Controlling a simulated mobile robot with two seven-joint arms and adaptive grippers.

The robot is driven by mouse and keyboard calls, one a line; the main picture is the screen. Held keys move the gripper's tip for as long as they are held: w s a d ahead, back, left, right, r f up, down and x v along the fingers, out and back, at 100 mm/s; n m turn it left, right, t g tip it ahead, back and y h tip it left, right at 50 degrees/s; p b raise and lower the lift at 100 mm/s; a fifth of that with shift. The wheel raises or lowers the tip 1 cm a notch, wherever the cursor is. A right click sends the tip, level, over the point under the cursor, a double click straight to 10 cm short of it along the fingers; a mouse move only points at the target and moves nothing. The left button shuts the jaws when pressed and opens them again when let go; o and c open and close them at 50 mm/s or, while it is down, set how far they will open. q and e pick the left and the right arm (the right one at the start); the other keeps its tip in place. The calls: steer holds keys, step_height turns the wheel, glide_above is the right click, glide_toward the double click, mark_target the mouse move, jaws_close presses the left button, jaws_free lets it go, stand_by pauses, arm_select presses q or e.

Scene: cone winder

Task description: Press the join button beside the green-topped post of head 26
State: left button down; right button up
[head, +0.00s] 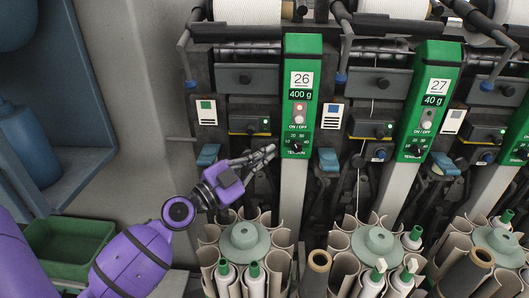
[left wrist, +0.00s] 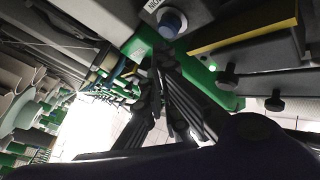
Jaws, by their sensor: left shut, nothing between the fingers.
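Head 26's green-topped post (head: 301,75) stands at the middle of the head view, with a pale ON/OFF button and a dark tension knob on its face. Left of it is a dark box (head: 249,126) with a small green light. My left gripper (head: 271,152) is shut and empty, its tips just left of the post's lower part and below the box. It hides what is behind it there. In the left wrist view, the closed fingertips (left wrist: 164,62) are close below a round blue button (left wrist: 172,22); I cannot tell whether they touch. My right gripper is not in view.
Head 27's green post (head: 429,95) stands to the right, with its own box and blue button. Blue levers flank post 26. Below my gripper is a ring of tubes around a green disc (head: 243,236). A green bin (head: 70,243) is at the lower left.

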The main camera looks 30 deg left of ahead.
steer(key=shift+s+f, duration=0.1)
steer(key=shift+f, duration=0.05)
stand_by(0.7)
arm_select(q)
steer(key=shift+w+a+b, duration=0.2)
steer(key=shift+w+b, duration=0.2)
steer(key=shift+b, duration=0.05)
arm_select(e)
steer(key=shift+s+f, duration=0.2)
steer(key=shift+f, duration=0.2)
arm_select(q)
steer(key=shift+w+a+b, duration=0.2)
steer(key=shift+w+b, duration=0.15)
steer(key=shift+w, duration=0.05)
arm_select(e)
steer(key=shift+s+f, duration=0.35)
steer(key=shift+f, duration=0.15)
arm_select(q)
steer(key=shift+s, duration=0.15)
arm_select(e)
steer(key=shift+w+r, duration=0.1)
arm_select(q)
steer(key=shift+s+d, duration=0.4)
steer(key=shift+s, duration=0.25)
steer(key=shift+s, duration=0.1)
